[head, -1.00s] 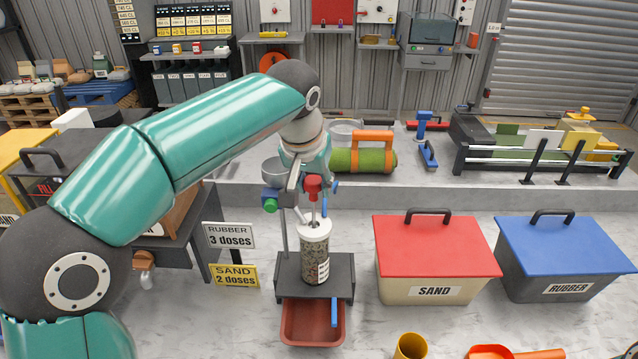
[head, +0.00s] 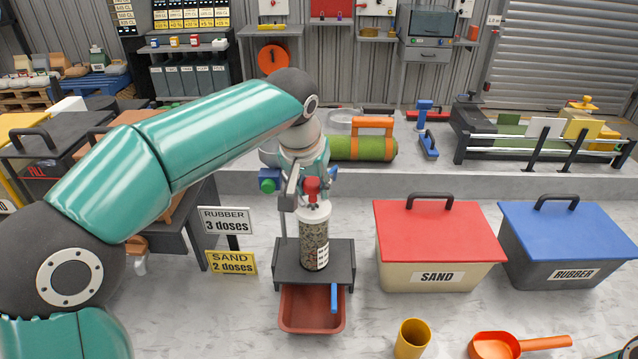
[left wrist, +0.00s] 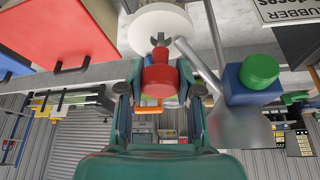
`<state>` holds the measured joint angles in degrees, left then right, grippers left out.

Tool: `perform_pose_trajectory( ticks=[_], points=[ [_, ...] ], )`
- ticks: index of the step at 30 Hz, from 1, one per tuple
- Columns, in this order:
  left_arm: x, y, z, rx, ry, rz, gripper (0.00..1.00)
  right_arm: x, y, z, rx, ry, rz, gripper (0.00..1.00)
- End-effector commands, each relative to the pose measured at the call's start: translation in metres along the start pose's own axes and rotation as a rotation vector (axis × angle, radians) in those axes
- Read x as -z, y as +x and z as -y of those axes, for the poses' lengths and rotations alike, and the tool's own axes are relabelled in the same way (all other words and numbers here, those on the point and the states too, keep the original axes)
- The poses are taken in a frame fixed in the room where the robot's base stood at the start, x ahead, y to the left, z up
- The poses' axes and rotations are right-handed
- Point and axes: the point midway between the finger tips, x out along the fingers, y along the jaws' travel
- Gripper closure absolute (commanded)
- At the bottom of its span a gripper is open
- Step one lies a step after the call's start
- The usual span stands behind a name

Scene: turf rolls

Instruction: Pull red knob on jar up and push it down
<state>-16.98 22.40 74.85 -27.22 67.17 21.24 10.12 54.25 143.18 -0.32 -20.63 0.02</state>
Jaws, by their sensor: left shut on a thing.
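The jar (head: 314,240), clear with a white lid and speckled filling, stands upright on a dark stand above a red tray (head: 284,312). Its red knob (head: 312,187) sits just above the lid, with little of the rod showing. The gripper's far side is hidden in the head view. My right gripper is not in view.
A green knob on a blue block (head: 268,181) is close left of the gripper. The sand bin (head: 438,240) and rubber bin (head: 565,240) stand to the right. A yellow cup (head: 412,338) and an orange scoop (head: 495,346) lie in front.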

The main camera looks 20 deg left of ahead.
Motion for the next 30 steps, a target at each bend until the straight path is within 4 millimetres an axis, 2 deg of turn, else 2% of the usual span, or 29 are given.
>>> perform_pose_trajectory(
  ticks=[3,4,8,20,26,30],
  points=[
    [-0.004,0.004,-0.001,0.002,0.002,0.018,1.0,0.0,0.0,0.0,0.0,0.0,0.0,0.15],
    [-0.004,0.004,-0.001,0.002,0.003,0.019,0.63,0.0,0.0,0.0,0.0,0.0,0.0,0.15],
    [-0.004,0.004,-0.001,0.002,0.002,0.017,0.41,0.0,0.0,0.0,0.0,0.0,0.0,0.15],
    [-0.002,-0.003,-0.001,0.001,0.001,0.01,0.41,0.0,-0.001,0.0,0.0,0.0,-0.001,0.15],
    [-0.001,-0.029,-0.001,0.0,0.001,0.007,0.41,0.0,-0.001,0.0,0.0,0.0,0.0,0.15],
    [0.0,-0.058,-0.001,0.0,0.001,0.007,0.41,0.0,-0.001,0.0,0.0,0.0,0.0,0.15]
  ],
)
